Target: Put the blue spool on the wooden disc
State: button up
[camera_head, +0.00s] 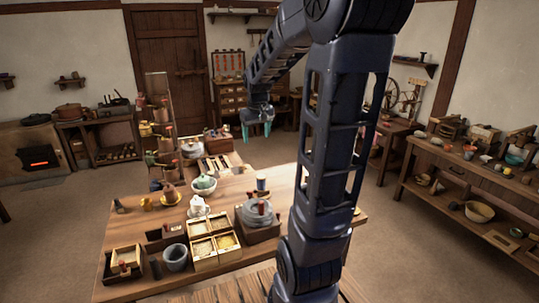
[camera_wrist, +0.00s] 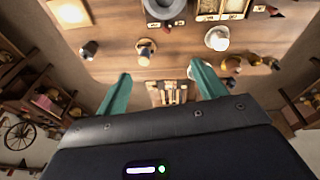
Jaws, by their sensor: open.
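The blue spool (camera_head: 262,184) stands upright near the far edge of the table in the head view, behind the quern. In the wrist view a small object with pale brown ends and a dark middle (camera_wrist: 146,48) appears to be the same spool, though it is small. I cannot make out the wooden disc for certain in either view; my arm hides part of the table. My gripper (camera_head: 257,131) is open and empty, raised beyond the far table edge. Its teal fingers (camera_wrist: 160,72) are spread apart in the wrist view, with the spool well beyond them.
The stone quern (camera_head: 258,213), divided grain boxes (camera_head: 213,242), a white pitcher (camera_head: 199,206) and a pale bowl (camera_head: 204,184) crowd the table (camera_head: 130,228). A dark-topped object (camera_wrist: 88,49) stands left of the spool in the wrist view. Bare wood lies around the spool.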

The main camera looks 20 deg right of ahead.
jog(key=s+a+r+t, duration=0.1)
jog(key=s+a, duration=0.1)
jog(key=s, duration=0.8)
jog(key=s+a+r+m+t, duration=0.1)
jog(key=s+a, duration=0.1)
jog(key=s, duration=0.9)
jog(key=shift+s+m, duration=0.15)
jog(key=shift+m, duration=0.15)
jog(key=shift+d, duration=0.1)
